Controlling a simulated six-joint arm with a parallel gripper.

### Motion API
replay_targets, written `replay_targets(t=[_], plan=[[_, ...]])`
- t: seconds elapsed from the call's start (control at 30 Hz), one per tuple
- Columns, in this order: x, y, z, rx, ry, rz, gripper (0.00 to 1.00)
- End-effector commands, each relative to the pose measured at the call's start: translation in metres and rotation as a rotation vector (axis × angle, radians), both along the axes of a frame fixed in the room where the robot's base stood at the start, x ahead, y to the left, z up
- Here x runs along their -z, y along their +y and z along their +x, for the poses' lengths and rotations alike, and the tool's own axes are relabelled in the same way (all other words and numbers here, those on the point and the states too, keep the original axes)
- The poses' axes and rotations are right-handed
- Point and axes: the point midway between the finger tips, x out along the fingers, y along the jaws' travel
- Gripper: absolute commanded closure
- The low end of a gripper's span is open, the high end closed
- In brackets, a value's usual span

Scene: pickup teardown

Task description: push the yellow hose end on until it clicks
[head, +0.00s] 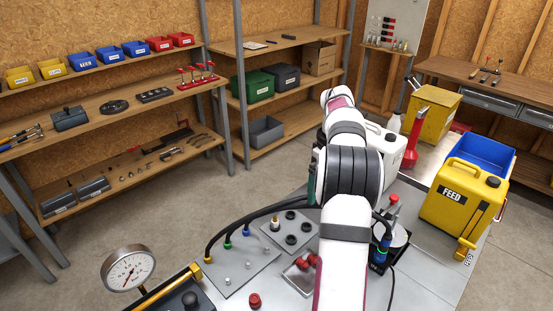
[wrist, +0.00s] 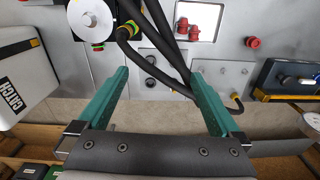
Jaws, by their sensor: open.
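The yellow hose end (head: 207,260) is at the left edge of a grey plate (head: 262,270) in the head view, nearest the gauge. It appears in the wrist view (wrist: 237,110) low at right, outside my right finger. Whether it is fully seated cannot be told. Green (head: 228,245) and blue (head: 246,231) hose ends sit beside it. Black hoses arc from these ends toward the right. My gripper (wrist: 160,72) is open, its teal fingers wide apart above the bench, with black hoses visible between and beyond them. My arm mostly hides it in the head view.
A pressure gauge (head: 128,268) stands left of the plate. Red knobs (head: 308,262) are near the middle. A yellow FEED can (head: 460,200) stands on the right.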

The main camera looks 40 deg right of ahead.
Motion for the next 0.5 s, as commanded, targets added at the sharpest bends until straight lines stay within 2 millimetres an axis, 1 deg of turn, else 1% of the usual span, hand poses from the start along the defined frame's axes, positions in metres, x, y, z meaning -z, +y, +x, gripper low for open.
replay_targets(t=[0.03, 0.1, 0.17, 0.23, 0.33, 0.5], plan=[[0.013, -0.024, -0.012, -0.01, 0.005, -0.003, 0.0], [0.024, -0.047, -0.026, -0.033, 0.008, -0.01, 0.0], [0.03, -0.058, -0.033, -0.046, 0.01, -0.013, 0.0], [0.034, -0.062, -0.036, -0.053, 0.011, -0.015, 0.0], [0.046, -0.062, -0.036, -0.057, 0.013, -0.014, 0.0], [0.076, -0.061, -0.035, -0.055, 0.012, -0.013, 0.0]])
